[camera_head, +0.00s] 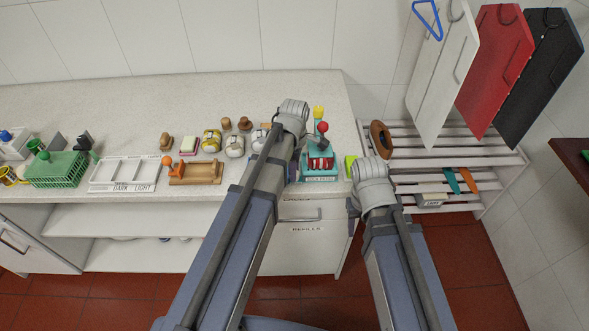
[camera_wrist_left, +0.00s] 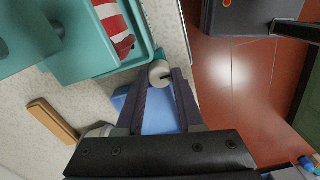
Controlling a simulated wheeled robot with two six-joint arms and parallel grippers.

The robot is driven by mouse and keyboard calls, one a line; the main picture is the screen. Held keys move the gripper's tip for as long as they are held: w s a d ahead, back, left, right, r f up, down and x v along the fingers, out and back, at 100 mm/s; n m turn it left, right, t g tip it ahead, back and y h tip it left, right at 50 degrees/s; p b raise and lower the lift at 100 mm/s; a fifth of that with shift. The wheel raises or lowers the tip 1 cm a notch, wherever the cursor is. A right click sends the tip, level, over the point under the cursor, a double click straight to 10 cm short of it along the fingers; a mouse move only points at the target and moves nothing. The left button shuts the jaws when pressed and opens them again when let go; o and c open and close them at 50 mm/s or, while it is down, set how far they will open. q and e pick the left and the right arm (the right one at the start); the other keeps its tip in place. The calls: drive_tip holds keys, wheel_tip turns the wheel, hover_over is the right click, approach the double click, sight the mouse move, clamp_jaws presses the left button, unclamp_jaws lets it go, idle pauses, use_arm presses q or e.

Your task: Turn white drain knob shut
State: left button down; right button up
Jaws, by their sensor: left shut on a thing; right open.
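The white drain knob (camera_wrist_left: 160,72) is a small round white piece at the edge of the teal washboard unit (camera_wrist_left: 148,45), which holds a red-and-white striped cloth (camera_wrist_left: 113,25). My left gripper (camera_wrist_left: 161,82) has its two dark fingers shut on the knob, one on each side. In the head view the teal unit (camera_head: 320,172) stands at the right end of the counter, with a red ball on a lever above it. My left wrist hides the left gripper and the knob there. My right arm reaches to the right of the unit; its gripper is hidden.
A wooden holder (camera_head: 195,172), a white tray marked dark and light (camera_head: 122,173) and a green basket (camera_head: 57,170) stand left on the counter (camera_head: 130,110). A slatted rack (camera_head: 440,150) is at right. A blue item (camera_wrist_left: 150,112) lies under my left fingers.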

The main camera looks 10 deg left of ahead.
use_arm(q)
drive_tip(key=shift+m, duration=1.5)
drive_tip(key=c, duration=0.5)
unclamp_jaws()
drive_tip(key=shift+c, duration=0.2)
